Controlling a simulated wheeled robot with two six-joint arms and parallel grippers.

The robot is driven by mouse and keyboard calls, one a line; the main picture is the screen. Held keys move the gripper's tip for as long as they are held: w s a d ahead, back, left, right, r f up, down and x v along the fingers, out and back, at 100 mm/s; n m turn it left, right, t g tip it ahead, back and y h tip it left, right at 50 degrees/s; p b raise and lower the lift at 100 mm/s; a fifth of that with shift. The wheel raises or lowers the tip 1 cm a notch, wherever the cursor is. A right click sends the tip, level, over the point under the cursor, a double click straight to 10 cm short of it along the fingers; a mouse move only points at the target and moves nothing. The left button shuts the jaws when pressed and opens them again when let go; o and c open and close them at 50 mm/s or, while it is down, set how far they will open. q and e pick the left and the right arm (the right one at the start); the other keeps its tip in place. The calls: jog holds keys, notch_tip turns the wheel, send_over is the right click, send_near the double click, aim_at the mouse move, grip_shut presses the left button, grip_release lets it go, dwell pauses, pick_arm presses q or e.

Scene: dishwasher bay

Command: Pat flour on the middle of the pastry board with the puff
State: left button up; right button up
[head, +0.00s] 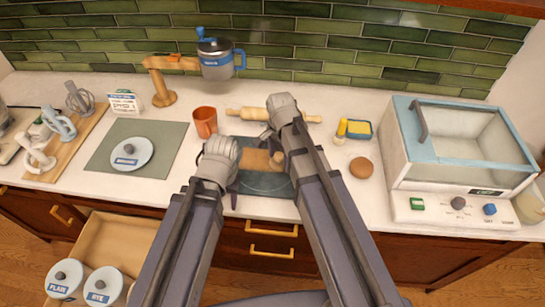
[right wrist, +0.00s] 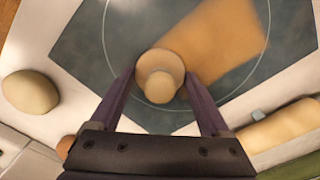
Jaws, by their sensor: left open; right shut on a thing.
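The dark pastry board (head: 265,185) lies on the counter, with a thin circle line on it that shows in the right wrist view (right wrist: 85,45). A tan rectangular patch or slab (right wrist: 225,40) covers part of the board; I cannot tell what it is. The round tan puff with a knob (right wrist: 160,88) is between the fingers of my right gripper (right wrist: 160,82), shut on it over the board. It also shows in the head view (head: 278,159). I cannot tell whether it touches the board. My left gripper (head: 235,190) is open at the board's left edge, its fingers partly hidden.
An orange cup (head: 205,122) stands behind the board's left side, and a rolling pin (head: 245,113) lies behind the board. A large blue-and-white machine (head: 465,190) fills the far right.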

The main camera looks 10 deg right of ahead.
jog(key=shift+s+d, duration=0.1)
jog(key=shift+d, duration=0.2)
jog(key=shift+s+d, duration=0.25)
jog(key=shift+d, duration=0.55)
jog(key=shift+s+d, duration=0.25)
jog(key=shift+d, duration=0.5)
jog(key=shift+s+a, duration=0.15)
jog(key=shift+s, duration=0.4)
jog(key=shift+s+a, duration=0.15)
jog(key=shift+s, duration=0.4)
jog(key=shift+w+a, duration=0.2)
jog(key=shift+a, duration=0.4)
jog(key=shift+w+a, duration=0.2)
jog(key=shift+a, duration=0.35)
jog(key=shift+w+a, duration=0.1)
jog(key=shift+a, duration=0.4)
